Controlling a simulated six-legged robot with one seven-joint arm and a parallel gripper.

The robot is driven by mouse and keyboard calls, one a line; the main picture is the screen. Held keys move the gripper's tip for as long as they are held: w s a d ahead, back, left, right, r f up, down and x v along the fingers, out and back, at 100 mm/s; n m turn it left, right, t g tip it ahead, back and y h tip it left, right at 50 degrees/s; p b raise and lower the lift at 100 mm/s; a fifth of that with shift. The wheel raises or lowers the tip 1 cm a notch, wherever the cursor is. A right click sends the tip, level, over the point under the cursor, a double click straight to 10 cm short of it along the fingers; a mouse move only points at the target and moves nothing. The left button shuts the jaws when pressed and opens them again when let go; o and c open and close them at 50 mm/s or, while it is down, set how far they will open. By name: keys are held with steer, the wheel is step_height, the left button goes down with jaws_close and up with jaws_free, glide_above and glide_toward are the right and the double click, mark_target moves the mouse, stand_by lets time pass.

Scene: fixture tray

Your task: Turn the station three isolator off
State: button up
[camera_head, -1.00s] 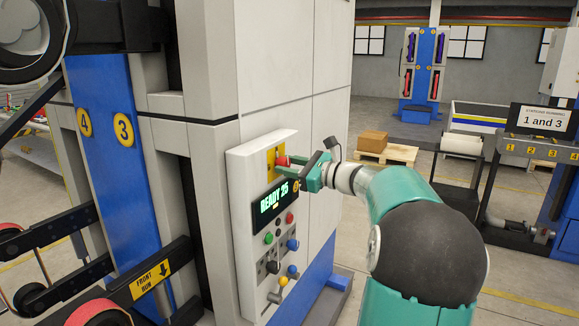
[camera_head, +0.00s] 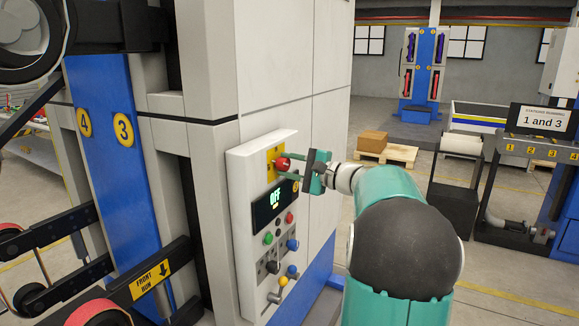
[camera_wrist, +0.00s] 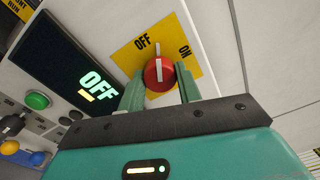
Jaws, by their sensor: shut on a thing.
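The isolator is a red rotary knob (camera_wrist: 159,74) with a white pointer line, on a yellow plate (camera_wrist: 128,58) marked OFF and ON. In the wrist view the pointer lies near the OFF label. In the head view the knob (camera_head: 283,164) is at the top of the white control panel (camera_head: 244,236). My gripper (camera_wrist: 160,88) is shut on the knob, one green finger on each side; it also shows in the head view (camera_head: 291,167). The panel's display (camera_wrist: 72,60) reads OFF, as it does in the head view (camera_head: 275,200).
Below the display are a green button (camera_head: 268,238), a red button (camera_head: 290,218), blue knobs (camera_head: 292,244) and a yellow-knobbed lever (camera_head: 283,282). A sign (camera_head: 542,118) at the right reads "1 and 3". Open floor lies right of the panel.

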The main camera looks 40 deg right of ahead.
steer(key=n, duration=0.5)
steer(key=shift+n, duration=0.5)
steer(key=o, duration=1)
steer(key=v, duration=1.3)
steer(key=shift+s+d, duration=0.2)
steer(key=shift+s, duration=0.15)
steer(key=shift+a, duration=0.1)
